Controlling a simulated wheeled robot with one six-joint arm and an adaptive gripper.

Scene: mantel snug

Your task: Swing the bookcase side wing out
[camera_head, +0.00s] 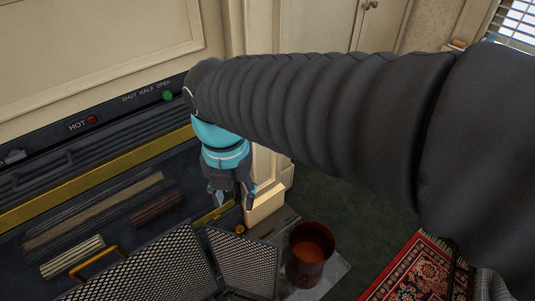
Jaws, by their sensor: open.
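No bookcase wing can be made out for certain. Pale panelled cupboard doors (315,25) with small knobs stand shut at the back, partly hidden by my arm. A black mesh screen stands in front of the fireplace, with a wide panel (150,275) and a narrower side panel (243,262) set at an angle to it. A small brass knob (240,229) shows by the side panel's top edge. My gripper (231,202) points down, open and empty, in front of the pale pillar's base and above the side panel, apparently not touching it.
A dark red bucket (311,254) stands on the hearth slab, right of the side panel. A red patterned rug (415,272) lies at lower right. Green carpet (345,205) is clear between. The fireplace (100,205) fills the left, with a brass handle (95,262) low down.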

